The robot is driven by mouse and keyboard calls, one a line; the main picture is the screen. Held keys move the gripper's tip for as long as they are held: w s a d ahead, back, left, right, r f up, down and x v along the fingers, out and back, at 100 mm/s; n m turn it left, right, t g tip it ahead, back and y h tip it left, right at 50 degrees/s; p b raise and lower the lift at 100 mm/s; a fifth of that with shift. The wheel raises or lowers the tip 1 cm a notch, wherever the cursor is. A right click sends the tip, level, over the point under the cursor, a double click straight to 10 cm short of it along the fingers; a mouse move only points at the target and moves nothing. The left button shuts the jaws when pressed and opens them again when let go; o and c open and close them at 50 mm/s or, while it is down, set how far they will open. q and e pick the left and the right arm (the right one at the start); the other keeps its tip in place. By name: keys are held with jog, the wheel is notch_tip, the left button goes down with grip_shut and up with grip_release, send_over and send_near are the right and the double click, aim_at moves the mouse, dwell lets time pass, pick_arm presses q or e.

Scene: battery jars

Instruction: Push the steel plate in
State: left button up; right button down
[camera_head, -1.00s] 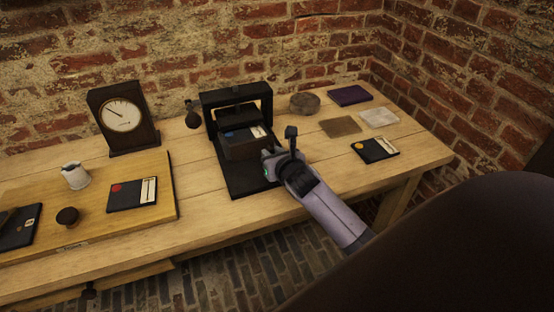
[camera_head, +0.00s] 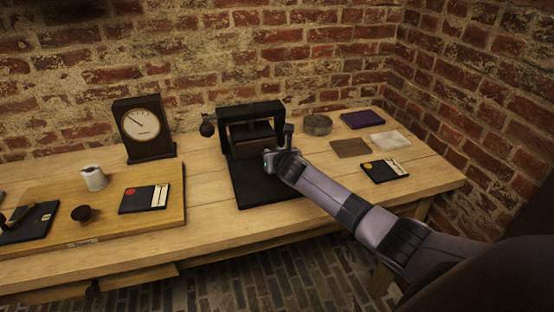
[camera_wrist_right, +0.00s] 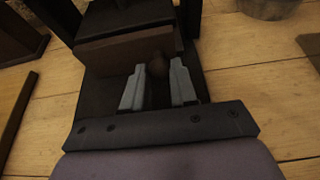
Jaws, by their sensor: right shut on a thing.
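The press (camera_head: 250,110) is a black frame standing on a long dark base (camera_head: 255,188) at the middle of the bench. A brown-fronted slab (camera_head: 275,162), which I take to be the steel plate, sits inside the frame. Its front face (camera_wrist_right: 115,52) also shows in the right wrist view. My right gripper (camera_head: 271,157) is at the slab's front. In the right wrist view its two pale fingers (camera_wrist_right: 159,78) are shut on a small dark knob (camera_wrist_right: 158,66) at that face. My left gripper is not in view.
A dark clock (camera_head: 145,128) stands left of the press. A round tin (camera_head: 317,124), flat squares and another card (camera_head: 385,170) lie to the right. A brick wall stands behind.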

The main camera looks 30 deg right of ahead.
jog(key=shift+w+a+r, duration=0.1)
jog(key=shift+a+r, duration=0.05)
jog(key=shift+a, duration=0.05)
jog(key=c, duration=1.1)
grip_release()
jog(key=shift+o, duration=1)
jog(key=shift+w+f, duration=0.2)
jog(key=shift+d, duration=0.1)
jog(key=shift+s+r, duration=0.1)
jog(key=shift+s, duration=0.1)
jog(key=shift+s+r+p, duration=0.25)
jog(key=shift+s+p, duration=0.1)
jog(key=shift+s, duration=0.1)
jog(key=p+v, duration=0.1)
jog(key=v, duration=0.2)
jog(key=shift+s+r, duration=0.1)
jog(key=shift+s, duration=0.25)
jog(key=shift+a+v, duration=0.25)
jog(key=shift+v, duration=0.85)
